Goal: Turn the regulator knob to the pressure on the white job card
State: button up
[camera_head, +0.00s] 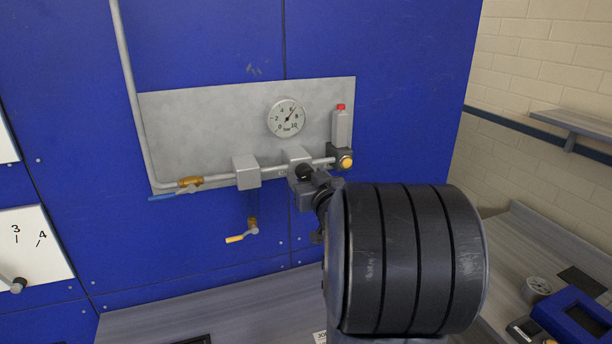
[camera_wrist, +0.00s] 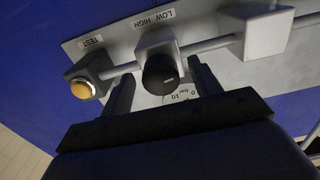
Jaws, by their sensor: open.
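The black round regulator knob (camera_wrist: 160,78) sits on a grey block below the "LOW HIGH" label in the wrist view; it also shows in the head view (camera_head: 303,171). My gripper (camera_wrist: 161,68) is open, with one finger on each side of the knob. I cannot tell whether they touch it. The round pressure gauge (camera_head: 286,118), marked 0 to 10 bar, has its needle pointing up and right, around 6 to 8. In the wrist view the gauge is mostly hidden behind my gripper. I cannot make out a readable white job card.
A yellow test button (camera_head: 345,161) is right of the knob, under a red-capped bottle (camera_head: 341,127). A bench with a loose gauge (camera_head: 537,289) and blue device (camera_head: 577,317) stands lower right.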

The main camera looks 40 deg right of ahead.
jog(key=shift+w, duration=0.15)
jog(key=c, duration=1)
jog(key=shift+f+n+b, duration=0.15)
jog(key=shift+n+b, duration=0.75)
jog(key=n+b, duration=0.2)
jog(key=n, duration=0.1)
jog(key=shift+d+n, duration=0.1)
jog(key=shift+n, duration=0.2)
jog(key=n+b, duration=0.3)
jog(key=n, duration=0.3)
jog(key=shift+b, duration=0.3)
jog(key=shift+r+n, duration=0.2)
jog(key=shift+n, duration=0.1)
